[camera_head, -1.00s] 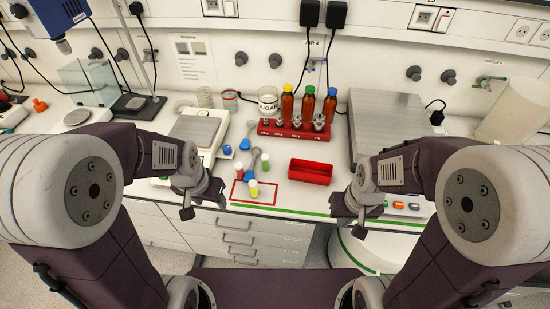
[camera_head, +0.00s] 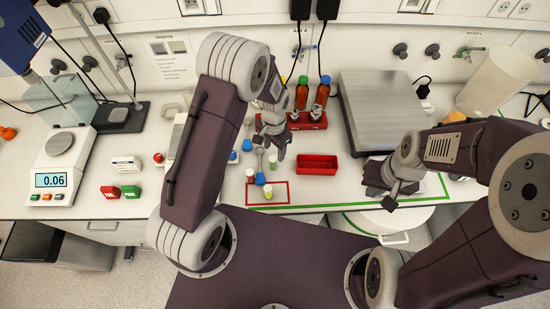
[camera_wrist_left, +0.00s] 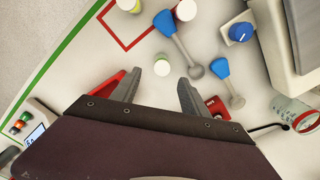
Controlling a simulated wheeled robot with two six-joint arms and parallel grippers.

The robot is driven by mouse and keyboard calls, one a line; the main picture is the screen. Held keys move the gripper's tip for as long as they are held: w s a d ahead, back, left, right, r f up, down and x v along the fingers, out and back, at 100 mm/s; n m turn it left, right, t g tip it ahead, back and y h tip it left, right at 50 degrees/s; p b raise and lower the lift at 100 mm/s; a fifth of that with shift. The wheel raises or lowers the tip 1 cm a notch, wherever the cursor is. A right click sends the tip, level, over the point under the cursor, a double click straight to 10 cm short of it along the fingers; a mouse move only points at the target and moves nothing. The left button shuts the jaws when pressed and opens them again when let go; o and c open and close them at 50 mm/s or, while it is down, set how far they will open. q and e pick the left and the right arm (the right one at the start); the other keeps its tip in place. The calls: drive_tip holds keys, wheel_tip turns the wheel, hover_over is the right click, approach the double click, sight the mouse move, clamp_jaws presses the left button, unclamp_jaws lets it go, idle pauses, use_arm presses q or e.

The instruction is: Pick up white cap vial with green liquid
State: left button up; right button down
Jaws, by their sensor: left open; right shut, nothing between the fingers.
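The white cap vial with green liquid (camera_head: 273,160) stands on the bench in the head view, just below my left gripper (camera_head: 272,148). In the left wrist view its white cap (camera_wrist_left: 162,66) shows between the two spread fingers, just past the fingertips and apart from them. My left gripper (camera_wrist_left: 157,88) is open and empty. My right gripper (camera_head: 389,198) is shut and empty, right of the red tray. A white-capped yellow vial (camera_head: 267,191) stands in the red outlined square (camera_head: 281,198). Another white-capped vial (camera_head: 249,171) stands close by.
A red tray (camera_head: 317,166) is right of the vial. A red rack (camera_head: 305,123) with bottles is behind it. Blue-handled spoons (camera_wrist_left: 166,22) lie close to the vials. Scales (camera_head: 59,161) and a red and a green block (camera_head: 130,191) are at left.

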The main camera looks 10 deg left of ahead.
sight(273, 159)
use_arm(q)
drive_tip(key=f, duration=0.1)
drive_tip(key=f+p, duration=0.1)
drive_tip(key=f, duration=0.1)
drive_tip(key=shift+a+f, duration=0.2)
drive_tip(key=shift+f, duration=0.1)
drive_tip(key=shift+w+a+f, duration=0.15)
drive_tip(key=shift+w+f, duration=0.05)
drive_tip(key=shift+f, duration=0.2)
drive_tip(key=f+p, duration=0.2)
drive_tip(key=f, duration=0.2)
drive_tip(key=shift+s+f+p, duration=0.2)
drive_tip(key=shift+s+p, duration=0.2)
drive_tip(key=shift+w+f, duration=0.15)
drive_tip(key=shift+f, duration=0.15)
drive_tip(key=shift+r, duration=0.1)
clamp_jaws()
